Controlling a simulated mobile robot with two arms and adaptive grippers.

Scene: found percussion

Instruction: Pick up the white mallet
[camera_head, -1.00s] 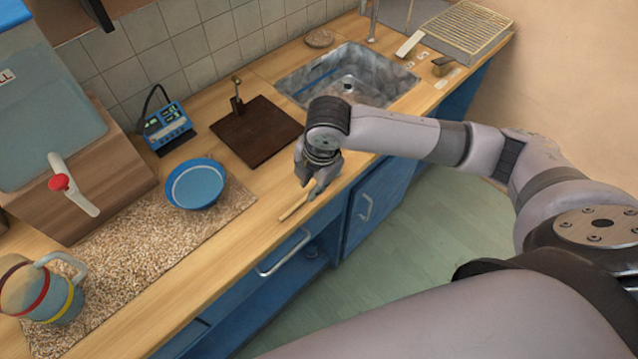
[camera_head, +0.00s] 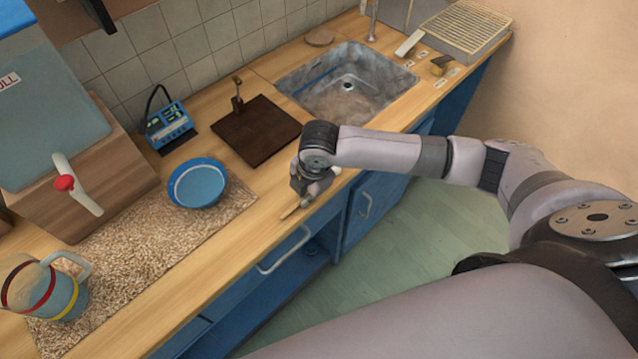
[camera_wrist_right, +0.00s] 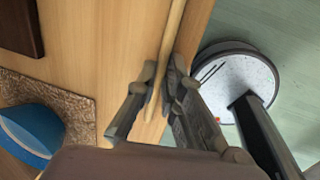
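A thin pale wooden stick (camera_head: 290,212), seemingly the mallet's handle, is at the front edge of the wooden counter. My right gripper (camera_head: 308,190) is at the stick's right part, low over the counter edge. In the right wrist view the stick (camera_wrist_right: 172,35) runs between the two fingertips of the right gripper (camera_wrist_right: 163,75), which press close on both its sides. My left gripper is not in view.
A blue bowl (camera_head: 198,184) and a striped jug (camera_head: 42,287) stand on a speckled mat (camera_head: 130,265). A dark board (camera_head: 256,131) lies behind my gripper. A sink (camera_head: 347,84) and a drying rack (camera_head: 462,32) are farther right. A cabinet handle (camera_head: 284,251) juts below the counter.

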